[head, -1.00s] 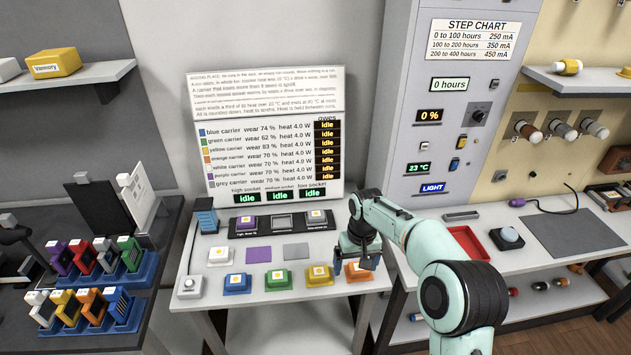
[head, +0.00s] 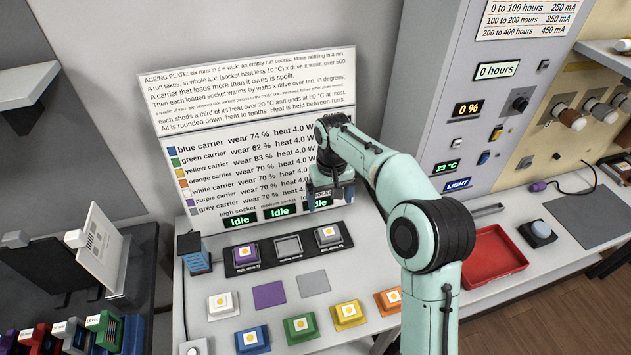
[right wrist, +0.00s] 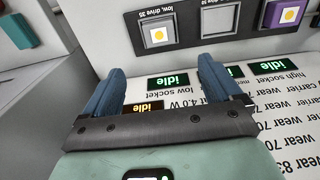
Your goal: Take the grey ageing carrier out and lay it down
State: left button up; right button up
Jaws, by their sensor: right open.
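The grey carrier (head: 328,235), with a white and yellow centre, sits in the low socket, at the right end of the dark socket strip (head: 289,261). It also shows in the right wrist view (right wrist: 157,35), beyond the fingertips. My right gripper (head: 330,195) is open and empty, with blue fingers, raised behind the grey carrier in front of the text board. In the right wrist view, the open fingers (right wrist: 160,78) are apart from the carrier. A flat grey pad (head: 313,283) lies bare on the table. My left gripper is not in view.
The purple carrier (head: 246,253) is in the high socket; the middle socket (head: 288,246) is empty. A purple pad (head: 269,294) is bare. White, blue, green, yellow (head: 348,314) and orange carriers stand in front. A red tray (head: 493,260) is to the right.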

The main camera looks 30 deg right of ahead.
aim_at(329, 231)
jog(key=f, duration=0.6)
jog(key=f+b, duration=0.1)
jog(key=f, duration=0.4)
jog(key=shift+s+f, duration=0.2)
jog(key=shift+f, duration=0.2)
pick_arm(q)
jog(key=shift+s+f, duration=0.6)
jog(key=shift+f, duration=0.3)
pick_arm(e)
jog(key=shift+f, duration=0.75)
jog(key=c, duration=1.3)
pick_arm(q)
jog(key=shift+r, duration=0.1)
pick_arm(e)
jog(key=shift+o, duration=0.2)
jog(key=shift+r, duration=0.15)
jog(key=shift+r, duration=0.1)
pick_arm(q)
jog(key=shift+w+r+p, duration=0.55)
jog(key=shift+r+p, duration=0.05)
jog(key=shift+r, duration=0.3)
pick_arm(e)
jog(key=shift+r, duration=1.15)
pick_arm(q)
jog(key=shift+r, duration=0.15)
pick_arm(e)
jog(key=shift+r, duration=0.2)
